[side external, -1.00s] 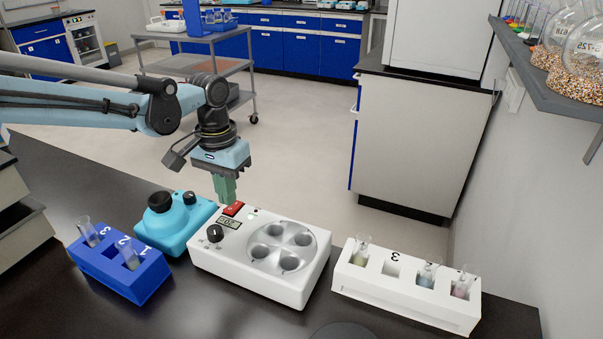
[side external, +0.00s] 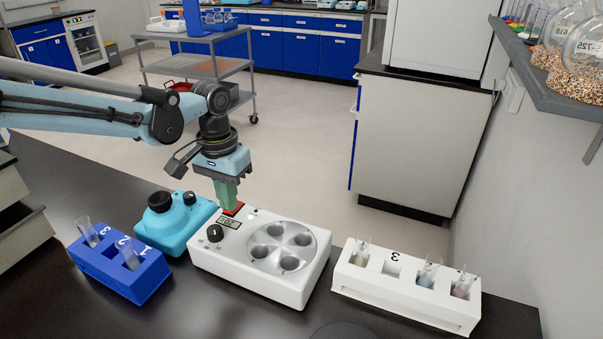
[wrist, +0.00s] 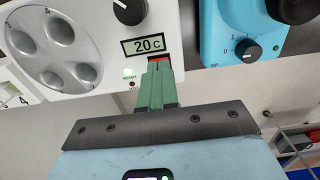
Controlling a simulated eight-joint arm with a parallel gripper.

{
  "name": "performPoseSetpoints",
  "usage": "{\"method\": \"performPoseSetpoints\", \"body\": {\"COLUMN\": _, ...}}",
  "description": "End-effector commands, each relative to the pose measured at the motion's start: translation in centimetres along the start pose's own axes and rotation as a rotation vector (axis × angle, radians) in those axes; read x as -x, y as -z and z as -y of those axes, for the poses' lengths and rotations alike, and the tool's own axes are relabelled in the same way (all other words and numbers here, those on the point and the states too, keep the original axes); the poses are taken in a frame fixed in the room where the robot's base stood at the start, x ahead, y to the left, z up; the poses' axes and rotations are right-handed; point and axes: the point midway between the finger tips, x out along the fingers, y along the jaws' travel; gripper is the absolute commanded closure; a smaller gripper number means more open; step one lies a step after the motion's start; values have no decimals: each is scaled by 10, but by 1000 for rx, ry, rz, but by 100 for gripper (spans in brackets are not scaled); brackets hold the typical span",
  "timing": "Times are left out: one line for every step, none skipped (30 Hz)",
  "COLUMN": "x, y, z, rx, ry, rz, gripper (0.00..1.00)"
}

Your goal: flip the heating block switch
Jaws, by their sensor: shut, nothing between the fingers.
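The heating block (side external: 262,255) is a white box with a round silver plate of wells, a black knob and a small display; it also shows in the wrist view (wrist: 88,84). The display (wrist: 148,44) reads 20 C. The red switch (side external: 236,210) sits at the block's far corner; a red strip of it (wrist: 158,58) shows in the wrist view. My gripper (side external: 229,206) points down with its green fingers together, empty. Its tips (wrist: 158,64) are at the switch and hide most of it. I cannot tell whether they touch it or how it is set.
A turquoise device (side external: 178,224) with black knobs stands close to the block's left. A blue rack (side external: 140,285) holds tubes at the front left. A white rack (side external: 400,300) with several tubes stands at the right. Black bench shows in front.

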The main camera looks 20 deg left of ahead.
Motion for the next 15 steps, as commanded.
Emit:
{"method": "performPoseSetpoints", "body": {"x": -1, "y": 0, "z": 0, "rx": 0, "ry": 0, "rz": 0, "gripper": 100}}
{"method": "performPoseSetpoints", "body": {"x": -1, "y": 0, "z": 0, "rx": 0, "ry": 0, "rz": 0, "gripper": 100}}
{"method": "performPoseSetpoints", "body": {"x": -2, "y": 0, "z": 0, "rx": 0, "ry": 0, "rz": 0, "gripper": 100}}
{"method": "performPoseSetpoints", "body": {"x": -2, "y": 0, "z": 0, "rx": 0, "ry": 0, "rz": 0, "gripper": 100}}
{"method": "performPoseSetpoints", "body": {"x": -3, "y": 0, "z": 0, "rx": 0, "ry": 0, "rz": 0, "gripper": 100}}
{"method": "performPoseSetpoints", "body": {"x": -3, "y": 0, "z": 0, "rx": 0, "ry": 0, "rz": 0, "gripper": 100}}
{"method": "performPoseSetpoints", "body": {"x": -4, "y": 0, "z": 0, "rx": 0, "ry": 0, "rz": 0, "gripper": 100}}
{"method": "performPoseSetpoints", "body": {"x": -4, "y": 0, "z": 0, "rx": 0, "ry": 0, "rz": 0, "gripper": 100}}
{"method": "performPoseSetpoints", "body": {"x": -4, "y": 0, "z": 0, "rx": 0, "ry": 0, "rz": 0, "gripper": 100}}
{"method": "performPoseSetpoints", "body": {"x": -4, "y": 0, "z": 0, "rx": 0, "ry": 0, "rz": 0, "gripper": 100}}
{"method": "performPoseSetpoints", "body": {"x": -3, "y": 0, "z": 0, "rx": 0, "ry": 0, "rz": 0, "gripper": 100}}
{"method": "performPoseSetpoints", "body": {"x": -2, "y": 0, "z": 0, "rx": 0, "ry": 0, "rz": 0, "gripper": 100}}
{"method": "performPoseSetpoints", "body": {"x": -1, "y": 0, "z": 0, "rx": 0, "ry": 0, "rz": -1, "gripper": 100}}
{"method": "performPoseSetpoints", "body": {"x": 1, "y": 0, "z": 0, "rx": 0, "ry": 0, "rz": 0, "gripper": 100}}
{"method": "performPoseSetpoints", "body": {"x": 4, "y": 0, "z": 0, "rx": 0, "ry": 0, "rz": 0, "gripper": 100}}
